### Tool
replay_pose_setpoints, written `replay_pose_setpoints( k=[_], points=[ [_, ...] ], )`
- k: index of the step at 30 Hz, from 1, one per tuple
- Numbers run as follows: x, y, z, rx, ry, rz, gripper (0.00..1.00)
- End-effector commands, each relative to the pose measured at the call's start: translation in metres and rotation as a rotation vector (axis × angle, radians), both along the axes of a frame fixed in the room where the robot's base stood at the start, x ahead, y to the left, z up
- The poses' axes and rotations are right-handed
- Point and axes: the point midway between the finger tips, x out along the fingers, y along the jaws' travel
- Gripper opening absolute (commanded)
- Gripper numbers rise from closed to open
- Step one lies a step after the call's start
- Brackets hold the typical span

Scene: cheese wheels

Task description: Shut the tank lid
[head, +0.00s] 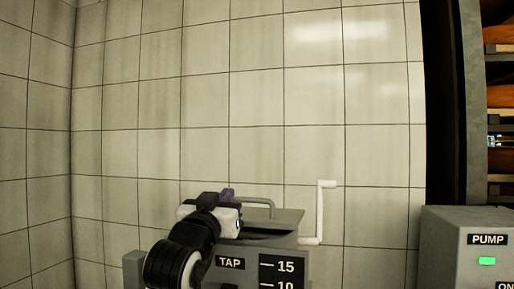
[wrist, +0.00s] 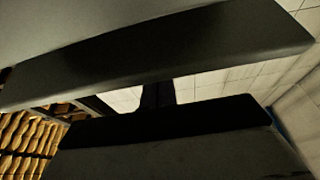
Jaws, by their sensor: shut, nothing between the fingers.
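The grey tank (head: 238,277) stands at the bottom of the head view, with a TAP label and a black level scale (head: 283,270). Its grey lid (head: 288,216) shows as a flat plate at the top, with a bent bar handle (head: 262,201). I cannot tell if the lid lies fully down. My gripper (head: 226,196) is shut and empty at the lid's left side, partly hidden by my black and white arm; contact is unclear. In the wrist view, a large grey slab crosses the top, close to the camera, above another dark-edged grey part. I cannot tell which parts these are.
A white crank (head: 320,212) stands at the tank's right side. A grey pump box (head: 470,232) with a green light is at lower right. Shelves with orange cheese wheels (head: 503,83) stand behind it. The tiled wall (head: 230,100) is behind the tank.

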Motion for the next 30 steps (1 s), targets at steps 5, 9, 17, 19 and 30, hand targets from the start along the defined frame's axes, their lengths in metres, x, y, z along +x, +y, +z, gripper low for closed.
replay_pose_setpoints(
  k=[5,9,17,19,30],
  points=[
    [-0.005,0.0,-0.022,0.001,0.004,-0.001,0.0],
    [-0.007,0.001,-0.03,0.0,0.004,-0.001,0.0],
    [-0.007,0.001,-0.035,0.0,0.01,-0.001,0.0],
    [-0.007,0.001,-0.036,0.0,0.012,-0.002,0.0],
    [-0.004,0.001,-0.035,0.0,0.017,-0.003,0.0]
  ],
)
